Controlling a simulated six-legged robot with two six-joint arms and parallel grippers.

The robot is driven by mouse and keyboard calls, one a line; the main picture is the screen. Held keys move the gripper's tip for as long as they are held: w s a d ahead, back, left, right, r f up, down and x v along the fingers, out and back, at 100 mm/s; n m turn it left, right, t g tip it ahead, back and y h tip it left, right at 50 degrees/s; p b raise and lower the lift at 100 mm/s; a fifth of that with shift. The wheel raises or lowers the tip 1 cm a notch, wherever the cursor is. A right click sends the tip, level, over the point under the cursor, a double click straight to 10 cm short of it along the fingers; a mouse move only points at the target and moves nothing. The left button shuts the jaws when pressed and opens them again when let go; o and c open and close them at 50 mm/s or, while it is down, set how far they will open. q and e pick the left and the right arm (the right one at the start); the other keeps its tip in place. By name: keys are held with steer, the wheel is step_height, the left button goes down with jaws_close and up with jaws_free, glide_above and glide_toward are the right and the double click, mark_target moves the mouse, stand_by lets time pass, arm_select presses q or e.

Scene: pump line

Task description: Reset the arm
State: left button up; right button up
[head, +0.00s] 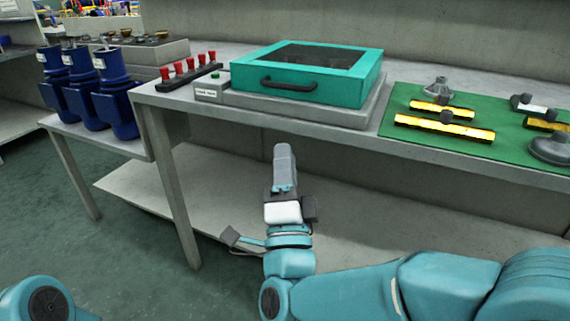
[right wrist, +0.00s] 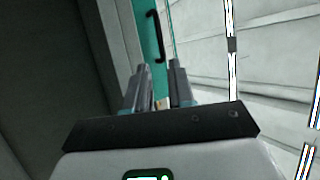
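My right arm reaches in from the lower right of the head view, in teal. Its gripper (head: 284,155) points away from me, in front of the bench edge and below the teal box. The gripper touches nothing that I can see. Only a teal joint of mine shows at the lower left of the head view; my left gripper is out of view.
A grey bench (head: 225,112) carries a teal box (head: 345,88) with a black handle, a rack of red-topped pegs (head: 190,74) and a green mat (head: 400,147) with yellow-and-black parts (head: 445,129). Blue pump housings (head: 115,100) stand at left. A lower shelf (head: 240,200) lies under the bench.

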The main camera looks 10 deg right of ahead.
steer(key=d+f+n+g+y+p, duration=0.4)
steer(key=f+n+g+p, duration=0.7)
steer(key=p, duration=1.4)
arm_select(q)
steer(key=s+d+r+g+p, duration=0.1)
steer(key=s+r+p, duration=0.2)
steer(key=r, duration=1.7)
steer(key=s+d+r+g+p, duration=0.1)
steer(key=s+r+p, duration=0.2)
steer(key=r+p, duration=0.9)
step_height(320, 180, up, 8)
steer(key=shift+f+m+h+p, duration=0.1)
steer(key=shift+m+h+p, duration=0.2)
arm_select(e)
steer(key=s+d+f+n+g, duration=0.1)
steer(key=s+g, duration=0.5)
steer(key=s, duration=0.6)
steer(key=s+d+f+n+g+y, duration=0.1)
steer(key=s+n+g, duration=0.1)
steer(key=s+g, duration=0.4)
steer(key=s, duration=0.5)
steer(key=shift+s+d+g+y, duration=0.3)
steer(key=shift+s+d+g, duration=0.05)
steer(key=shift+d+g, duration=0.05)
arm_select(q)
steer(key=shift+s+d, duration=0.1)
arm_select(e)
steer(key=shift+f, duration=0.1)
